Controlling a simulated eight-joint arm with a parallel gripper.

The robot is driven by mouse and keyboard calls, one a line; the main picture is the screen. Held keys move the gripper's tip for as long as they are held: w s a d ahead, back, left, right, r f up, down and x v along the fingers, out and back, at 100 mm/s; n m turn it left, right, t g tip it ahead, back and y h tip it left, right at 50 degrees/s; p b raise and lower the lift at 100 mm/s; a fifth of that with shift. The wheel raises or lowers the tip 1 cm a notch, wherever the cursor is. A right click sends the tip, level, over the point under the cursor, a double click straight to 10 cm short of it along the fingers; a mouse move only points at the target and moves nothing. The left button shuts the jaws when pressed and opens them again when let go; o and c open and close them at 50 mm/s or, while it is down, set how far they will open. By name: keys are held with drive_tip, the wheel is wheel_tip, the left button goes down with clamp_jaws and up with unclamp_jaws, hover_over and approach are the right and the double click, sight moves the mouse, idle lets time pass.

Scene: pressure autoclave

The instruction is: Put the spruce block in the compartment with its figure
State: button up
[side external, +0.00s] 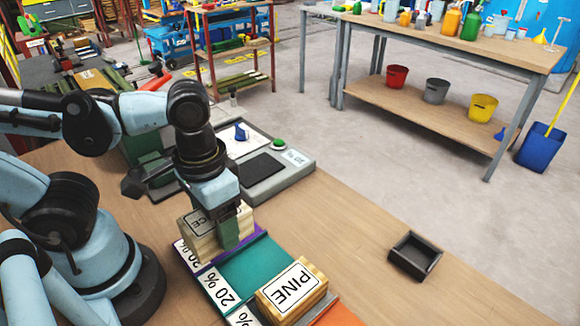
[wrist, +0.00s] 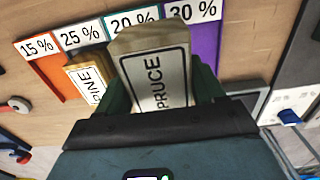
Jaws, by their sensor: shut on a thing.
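The spruce block (side external: 201,238) is pale wood with a white label. My gripper (side external: 222,232) is shut on it, and one green finger shows against its near side. In the wrist view the block (wrist: 155,72) sits between both fingers, its label partly reading SPRUCE. The block is over the purple (side external: 250,242) and teal (side external: 252,268) compartments; whether it touches a floor is unclear. In the wrist view, signs read 15 % over the orange compartment (wrist: 47,72), 25 % over the one with the pine block (wrist: 88,82), 20 % over teal (wrist: 124,30) and 30 % over purple (wrist: 205,45).
A grey device (side external: 277,178) with a dark pad and a small display stands behind the compartments; its reading is too small to tell. A small black open tray (side external: 415,256) lies to the right. The bench between them is clear.

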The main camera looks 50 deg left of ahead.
drive_tip(key=w+a+f, duration=0.1)
drive_tip(key=a, duration=0.1)
drive_tip(key=w+a+f, duration=0.1)
drive_tip(key=a+f, duration=0.1)
drive_tip(key=w+a+f, duration=0.1)
drive_tip(key=w, duration=0.1)
drive_tip(key=shift+w+a+f, duration=0.1)
drive_tip(key=shift+a+f, duration=0.05)
drive_tip(key=shift+a, duration=0.25)
drive_tip(key=shift+f, duration=2)
drive_tip(key=shift+f, duration=0.15)
drive_tip(key=o, duration=1.3)
drive_tip(key=shift+c, duration=0.2)
drive_tip(key=shift+r, duration=0.2)
drive_tip(key=shift+r, duration=5.85)
drive_tip(key=w+a+t, duration=0.1)
drive_tip(key=w+t, duration=0.6)
drive_tip(key=shift+w+a+r, duration=0.2)
drive_tip(key=shift+w+a, duration=0.05)
drive_tip(key=shift+a, duration=0.15)
